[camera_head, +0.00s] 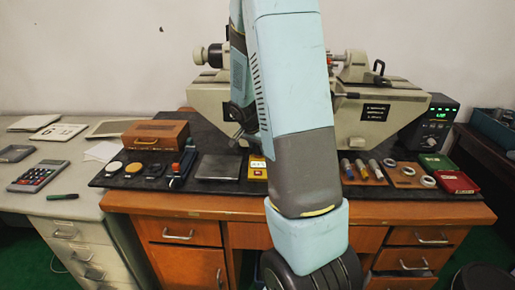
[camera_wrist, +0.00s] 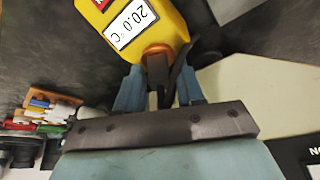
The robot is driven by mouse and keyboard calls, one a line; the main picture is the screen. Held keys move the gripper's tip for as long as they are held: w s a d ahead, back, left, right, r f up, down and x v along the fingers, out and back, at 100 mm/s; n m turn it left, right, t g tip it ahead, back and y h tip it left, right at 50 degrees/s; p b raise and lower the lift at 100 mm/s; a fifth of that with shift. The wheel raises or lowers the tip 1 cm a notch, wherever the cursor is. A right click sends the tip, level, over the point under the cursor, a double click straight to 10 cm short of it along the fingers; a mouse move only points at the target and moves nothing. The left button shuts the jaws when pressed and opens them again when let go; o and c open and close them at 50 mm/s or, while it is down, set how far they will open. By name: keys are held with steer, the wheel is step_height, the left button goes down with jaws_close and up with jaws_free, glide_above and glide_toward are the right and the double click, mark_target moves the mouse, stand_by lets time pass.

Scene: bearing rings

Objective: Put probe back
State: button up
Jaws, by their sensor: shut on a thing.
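A yellow temperature meter (camera_wrist: 150,25) with a white display reading 20.0 °C fills the top middle of the wrist view. In the head view the yellow meter (camera_head: 257,168) lies on the black mat, just left of my arm. My gripper (camera_wrist: 168,82) is shut at the orange end of the meter, with its dark tips close together. It appears to hold the probe, which is mostly hidden between the fingers. I cannot tell whether the probe touches the meter. In the head view my arm hides most of the gripper.
A grey plate (camera_head: 217,167) and a wooden box (camera_head: 155,135) are left of the meter on the black mat (camera_head: 112,178). A large beige measuring machine (camera_head: 395,108) stands behind. Several plugs and rings (camera_head: 408,171) and a red case (camera_head: 456,182) are at right.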

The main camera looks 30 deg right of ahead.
steer(key=shift+f, duration=0.2)
steer(key=o, duration=1.2)
steer(key=shift+s+r, duration=0.1)
steer(key=shift+r, duration=4.15)
steer(key=shift+r, duration=0.1)
steer(key=s+a+r+n+t+y, duration=0.1)
steer(key=s+a+r+n, duration=0.3)
steer(key=s, duration=0.4)
steer(key=s+a+r+n+t+y, duration=0.1)
steer(key=s+a+r+n, duration=0.3)
steer(key=s+a+r, duration=0.2)
steer(key=s+a+r+n+t+y, duration=0.1)
steer(key=s+a+r+n, duration=0.3)
steer(key=s+a, duration=0.5)
steer(key=shift+s+r+n+t+y, duration=0.15)
steer(key=shift+s+r+n+y, duration=0.15)
steer(key=shift+s, duration=0.3)
steer(key=shift+s+r+n+t+y, duration=0.1)
steer(key=shift+s+r+t+y, duration=0.1)
steer(key=shift+s+r, duration=0.3)
